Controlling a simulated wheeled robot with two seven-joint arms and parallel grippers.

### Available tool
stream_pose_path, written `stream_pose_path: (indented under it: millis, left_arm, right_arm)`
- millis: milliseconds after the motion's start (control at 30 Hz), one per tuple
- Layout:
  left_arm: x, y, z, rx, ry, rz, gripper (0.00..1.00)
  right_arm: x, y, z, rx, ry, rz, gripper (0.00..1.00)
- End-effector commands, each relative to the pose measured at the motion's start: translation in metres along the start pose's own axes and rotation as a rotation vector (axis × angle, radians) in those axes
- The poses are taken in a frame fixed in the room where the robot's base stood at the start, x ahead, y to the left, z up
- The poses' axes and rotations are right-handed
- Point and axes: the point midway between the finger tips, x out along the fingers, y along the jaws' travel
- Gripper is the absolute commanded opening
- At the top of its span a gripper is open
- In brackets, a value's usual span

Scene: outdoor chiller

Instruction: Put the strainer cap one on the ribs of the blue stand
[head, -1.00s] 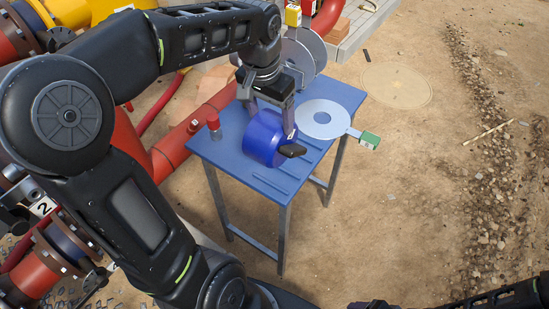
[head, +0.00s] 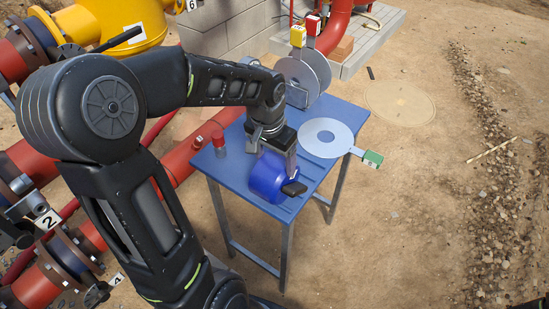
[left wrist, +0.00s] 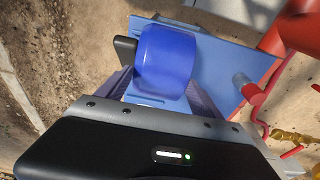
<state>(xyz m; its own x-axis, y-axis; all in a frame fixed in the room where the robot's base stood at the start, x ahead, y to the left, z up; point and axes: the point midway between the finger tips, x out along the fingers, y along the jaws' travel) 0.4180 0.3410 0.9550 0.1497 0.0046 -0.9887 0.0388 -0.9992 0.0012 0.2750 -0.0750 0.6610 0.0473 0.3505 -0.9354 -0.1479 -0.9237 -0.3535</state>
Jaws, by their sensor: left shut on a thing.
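The strainer cap, a blue cylinder (head: 266,176) with a black handle (head: 293,189), lies on its side at the near part of the blue stand (head: 234,175). My left gripper (head: 282,160) is shut on the cap from above. In the left wrist view the cap (left wrist: 165,60) sits between the two fingers, its black handle at the left. The cap hides part of the stand's ribs, some of which (head: 307,180) show beside it. I cannot tell whether the cap touches the ribs. My right gripper is not in view.
A red-topped cylinder (head: 219,142) stands at the left. Grey discs (head: 305,72) stand at the back. A red pipe (head: 180,165) runs along the left.

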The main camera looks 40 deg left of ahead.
Motion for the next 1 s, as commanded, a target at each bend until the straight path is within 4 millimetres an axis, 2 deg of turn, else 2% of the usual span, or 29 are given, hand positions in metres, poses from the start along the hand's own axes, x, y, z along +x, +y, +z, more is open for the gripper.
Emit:
stream_pose_path:
  millis: [200,233,500,833,1000]
  left_arm:
    - [0.005,0.000,0.001,-0.001,-0.001,0.001,0.03]
    - [0.006,0.000,0.002,-0.001,-0.004,0.001,0.78]
    - [0.005,0.000,0.001,-0.001,-0.002,0.001,0.98]
    - [0.000,0.000,0.001,-0.001,0.000,0.000,0.98]
    - [-0.019,0.000,0.000,-0.002,0.004,0.000,0.98]
  right_arm:
    - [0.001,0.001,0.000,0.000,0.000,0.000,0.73]
    - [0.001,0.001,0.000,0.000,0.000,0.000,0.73]
    - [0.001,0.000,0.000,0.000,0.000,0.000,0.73]
    - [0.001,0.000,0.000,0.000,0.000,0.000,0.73]
    - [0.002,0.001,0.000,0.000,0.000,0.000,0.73]
